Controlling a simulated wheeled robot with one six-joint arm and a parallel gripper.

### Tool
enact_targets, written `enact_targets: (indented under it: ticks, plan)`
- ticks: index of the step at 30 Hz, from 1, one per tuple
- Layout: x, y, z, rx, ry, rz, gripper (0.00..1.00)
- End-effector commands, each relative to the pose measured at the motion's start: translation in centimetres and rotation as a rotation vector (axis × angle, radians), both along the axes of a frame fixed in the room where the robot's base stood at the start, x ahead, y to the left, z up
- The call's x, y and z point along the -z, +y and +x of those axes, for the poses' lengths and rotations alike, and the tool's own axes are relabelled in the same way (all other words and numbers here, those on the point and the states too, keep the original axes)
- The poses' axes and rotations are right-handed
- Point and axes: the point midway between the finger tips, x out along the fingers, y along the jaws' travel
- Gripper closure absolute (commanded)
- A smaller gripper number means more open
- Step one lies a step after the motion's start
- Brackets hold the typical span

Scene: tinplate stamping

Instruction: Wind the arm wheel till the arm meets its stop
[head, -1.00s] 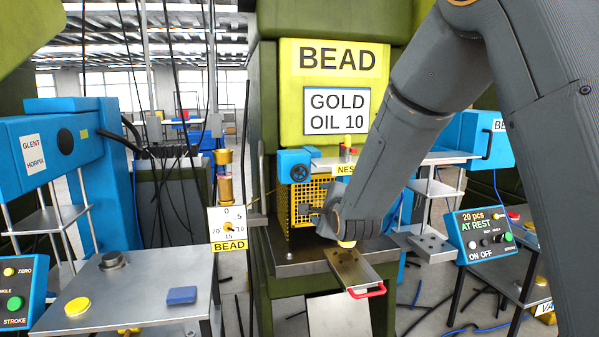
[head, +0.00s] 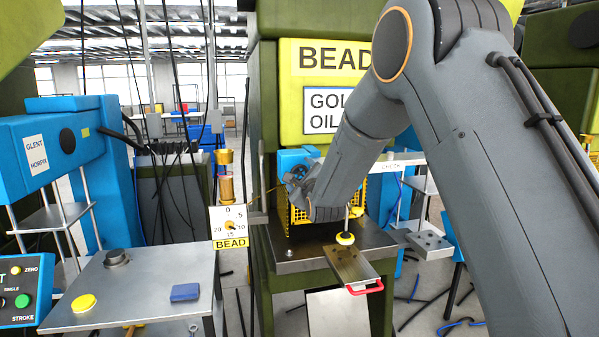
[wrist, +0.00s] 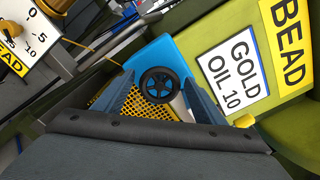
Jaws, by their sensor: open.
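The arm wheel is a black spoked handwheel (wrist: 160,84) on a blue block (wrist: 150,55) in the wrist view. It sits between the spread fingers of my gripper (wrist: 158,80), with clear gaps to the fingers. In the head view my gripper (head: 294,186) is in front of the blue block (head: 292,160) and hides the wheel. A pale arm (head: 390,168) labelled CHECK extends right of my wrist. My arm hides its left part. I cannot tell whether it touches a stop.
A yellow mesh guard (wrist: 133,108) lies behind the wheel. A dial (head: 229,224) stands left of the press. A metal slide with a red handle (head: 366,288) sticks out in front. A steel table (head: 140,285) with a blue block (head: 185,292) is at left.

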Motion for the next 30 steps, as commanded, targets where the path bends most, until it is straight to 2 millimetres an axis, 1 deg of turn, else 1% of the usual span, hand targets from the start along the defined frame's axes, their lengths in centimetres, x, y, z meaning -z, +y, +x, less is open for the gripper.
enact_targets:
  ticks: [9, 10, 17, 25, 30]
  plan:
    - [0.09, 0.08, 0.31, 0.000, 0.001, 0.000, 0.36]
    - [0.09, 0.08, 0.31, 0.000, 0.001, 0.000, 0.37]
    - [0.07, 0.07, 0.29, 0.000, 0.001, -0.001, 0.76]
    - [0.09, 0.08, 0.31, 0.000, -0.007, -0.023, 0.77]
    - [0.13, 0.09, 0.34, 0.000, -0.027, -0.090, 0.77]
